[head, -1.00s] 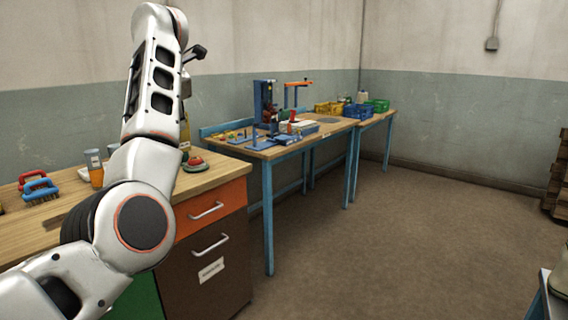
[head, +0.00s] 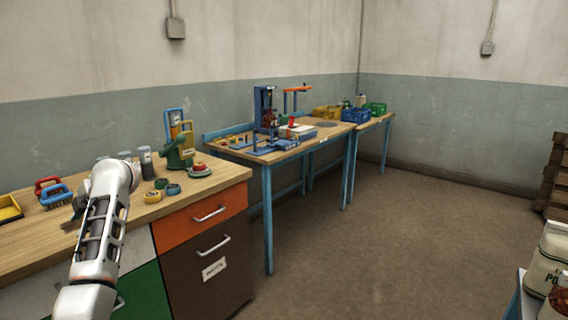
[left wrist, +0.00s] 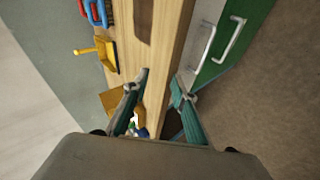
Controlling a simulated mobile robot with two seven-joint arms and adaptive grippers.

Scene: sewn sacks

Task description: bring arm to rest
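My left arm (head: 100,225) rises from the lower left of the head view, in front of the workbench. Its wrist is bent over near the bench's front edge, and the fingers are hard to make out there. In the left wrist view my left gripper (left wrist: 159,80) shows two teal-sided fingers spread apart with nothing between the tips. The bench edge and drawer fronts lie beyond them. My right arm and gripper are not in view.
The wooden workbench (head: 215,182) holds brushes (head: 54,192), a yellow dustpan (head: 9,208), tape rolls (head: 152,197) and a green can (head: 180,150). A blue-legged table (head: 268,215) stands behind. Sacks (head: 548,262) stand at right. The floor (head: 400,235) between is clear.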

